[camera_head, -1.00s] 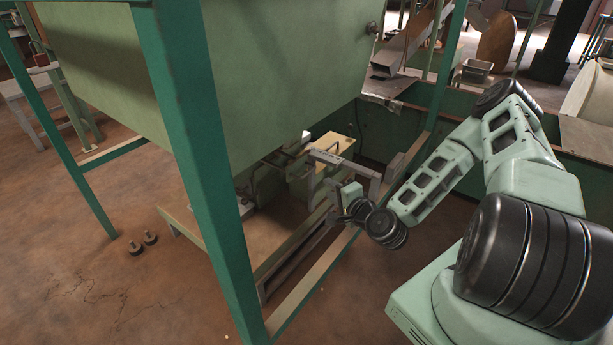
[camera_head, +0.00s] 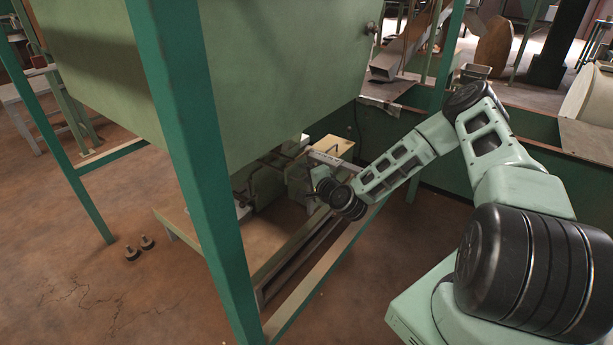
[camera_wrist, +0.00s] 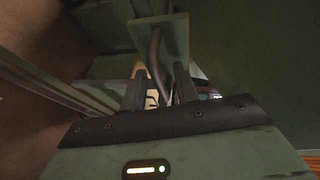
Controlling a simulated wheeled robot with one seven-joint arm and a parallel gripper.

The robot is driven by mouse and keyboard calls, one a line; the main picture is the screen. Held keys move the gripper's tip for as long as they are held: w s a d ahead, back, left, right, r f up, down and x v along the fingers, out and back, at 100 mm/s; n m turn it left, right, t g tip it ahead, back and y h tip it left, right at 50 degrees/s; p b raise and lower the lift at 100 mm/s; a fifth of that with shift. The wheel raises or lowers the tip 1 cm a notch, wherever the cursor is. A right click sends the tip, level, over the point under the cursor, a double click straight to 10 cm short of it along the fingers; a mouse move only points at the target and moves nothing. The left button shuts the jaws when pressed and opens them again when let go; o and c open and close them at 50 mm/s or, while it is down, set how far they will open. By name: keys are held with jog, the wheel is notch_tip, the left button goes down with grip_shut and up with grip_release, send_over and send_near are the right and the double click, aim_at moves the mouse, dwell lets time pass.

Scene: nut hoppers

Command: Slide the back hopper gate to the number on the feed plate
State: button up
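A large green hopper (camera_head: 270,85) hangs in a green frame in the head view. Under it are several metal gate parts, with a pale grey bar (camera_head: 325,158) and a cream-topped box (camera_head: 334,147) beside them. I cannot tell which gate is the back one. No feed plate number is readable. My gripper (camera_head: 315,192) is at these parts, mostly hidden behind my wrist. In the wrist view, the fingers of my gripper (camera_wrist: 160,92) stand apart, with a curved grey rod (camera_wrist: 155,60) seen between them, in front of a green plate (camera_wrist: 175,35). I cannot tell whether they touch the rod.
A green frame post (camera_head: 190,150) stands in front of the hopper, left of my arm. A low rail (camera_head: 325,275) runs below my gripper. Two dark knobs (camera_head: 140,248) lie on the floor at left. Open brown floor lies at left.

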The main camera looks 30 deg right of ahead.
grip_shut()
jog(key=s+d+p, duration=0.2)
jog(key=s+d, duration=0.1)
jog(key=s, duration=0.7)
jog(key=shift+d, duration=0.3)
jog(key=shift+f, duration=0.1)
grip_release()
jog(key=s+r+p, duration=0.1)
jog(key=s, duration=0.7)
jog(key=s+r+p, duration=0.2)
jog(key=s, duration=0.7)
jog(key=shift+a+r, duration=0.3)
jog(key=shift+a, duration=0.15)
